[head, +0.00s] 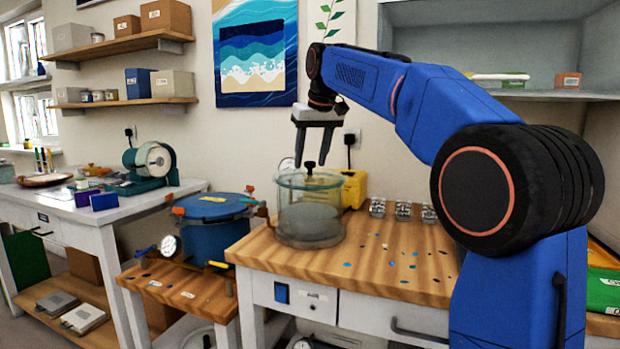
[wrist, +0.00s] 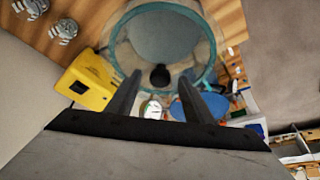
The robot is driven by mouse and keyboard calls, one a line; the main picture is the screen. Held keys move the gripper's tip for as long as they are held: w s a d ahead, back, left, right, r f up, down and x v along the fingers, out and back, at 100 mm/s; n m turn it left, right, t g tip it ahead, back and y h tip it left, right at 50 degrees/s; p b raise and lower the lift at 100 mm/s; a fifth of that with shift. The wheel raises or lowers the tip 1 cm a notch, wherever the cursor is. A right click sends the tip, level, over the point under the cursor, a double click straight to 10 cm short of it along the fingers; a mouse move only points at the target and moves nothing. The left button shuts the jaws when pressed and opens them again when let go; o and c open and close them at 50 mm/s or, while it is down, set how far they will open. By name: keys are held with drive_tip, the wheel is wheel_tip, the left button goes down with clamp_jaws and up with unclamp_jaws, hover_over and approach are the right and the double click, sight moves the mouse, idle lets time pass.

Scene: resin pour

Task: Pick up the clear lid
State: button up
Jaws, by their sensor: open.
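The clear lid (head: 290,180) is a round glass disc with a black knob (head: 310,167) at its centre. It rests on top of a clear glass chamber (head: 310,215) on the wooden bench. My gripper (head: 315,163) points down over the lid, open, with a fingertip on either side of the knob in the head view. In the wrist view the black knob (wrist: 160,76) shows between and just beyond the two fingertips (wrist: 158,88), and the lid's rim (wrist: 112,45) circles it. I cannot tell whether the fingers touch the knob.
A yellow box (head: 354,189) stands right behind the chamber. A blue pot (head: 212,232) with clamps and a gauge (head: 169,246) stands on a lower stand at left. The bench's front right is mostly clear, with coloured spots.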

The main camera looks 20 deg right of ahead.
clamp_jaws()
idle(0.3)
